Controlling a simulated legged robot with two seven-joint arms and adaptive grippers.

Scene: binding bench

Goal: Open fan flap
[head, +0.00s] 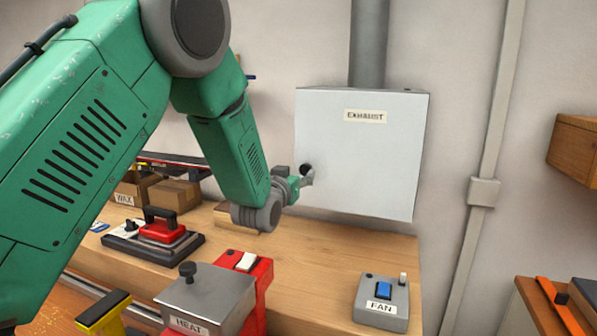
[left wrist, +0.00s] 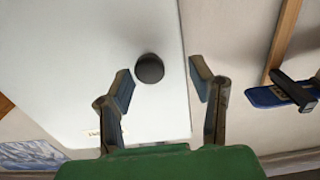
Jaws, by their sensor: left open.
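The fan flap is the pale grey front panel of the box labelled EXHAUST (head: 375,160) on the back wall; it looks closed. A round dark knob (left wrist: 150,68) stands on the panel near its edge in the left wrist view. My left gripper (head: 303,181) is at the panel's left edge in the head view, close to the knob and partly covering that area. In the left wrist view its two fingers (left wrist: 163,87) are apart, with the knob between and just ahead of the tips. Nothing is held. My right gripper is not in view.
A grey FAN box (head: 383,302) with a blue switch stands at the bench's front right. A metal HEAT box (head: 205,300) and a red device (head: 262,280) stand left of it. Bench below the panel is clear.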

